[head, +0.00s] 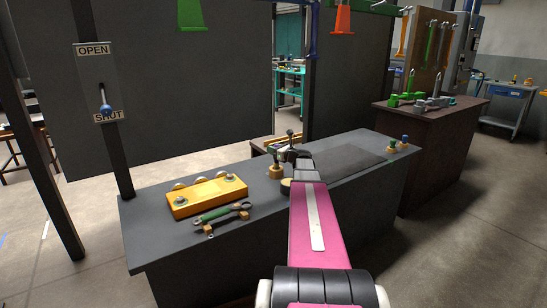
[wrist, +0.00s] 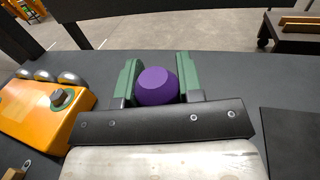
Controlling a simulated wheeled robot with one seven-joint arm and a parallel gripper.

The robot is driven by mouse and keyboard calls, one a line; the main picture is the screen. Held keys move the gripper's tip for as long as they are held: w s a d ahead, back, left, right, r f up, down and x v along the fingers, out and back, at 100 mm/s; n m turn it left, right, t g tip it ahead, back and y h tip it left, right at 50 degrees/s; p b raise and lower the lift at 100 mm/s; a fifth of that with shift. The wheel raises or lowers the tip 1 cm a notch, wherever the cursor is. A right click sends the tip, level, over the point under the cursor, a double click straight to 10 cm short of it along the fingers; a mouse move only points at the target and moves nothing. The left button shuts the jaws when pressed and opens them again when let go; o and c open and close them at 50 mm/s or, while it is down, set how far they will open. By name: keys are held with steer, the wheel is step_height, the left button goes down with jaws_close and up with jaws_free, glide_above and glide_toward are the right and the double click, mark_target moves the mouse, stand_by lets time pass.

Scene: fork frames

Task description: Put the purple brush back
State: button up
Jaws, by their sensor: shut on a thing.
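The purple brush (wrist: 156,87) shows in the wrist view as a rounded, faceted purple end between two green fingers. My gripper (wrist: 157,74) is shut on it, above the dark bench top. The rest of the brush is hidden below that end. In the head view my pink arm reaches over the bench, and its far end hides the gripper's grip. I cannot make out the purple brush there.
On the dark bench (head: 158,222) lie an orange block with round knobs (head: 207,195) and a green-handled wrench on a small rack (head: 222,213). A small wooden holder (head: 275,172) stands beside my arm's end. A dark mat (head: 347,158) lies to the right. Coloured tools hang overhead.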

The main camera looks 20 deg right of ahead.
steer(key=shift+f, duration=1.85)
steer(key=shift+f, duration=0.1)
steer(key=o, duration=0.9)
steer(key=shift+o, duration=0.2)
steer(key=shift+s, duration=0.15)
steer(key=v, duration=1.1)
steer(key=shift+s+d, duration=0.15)
steer(key=shift+s, duration=0.15)
steer(key=shift+s, duration=0.1)
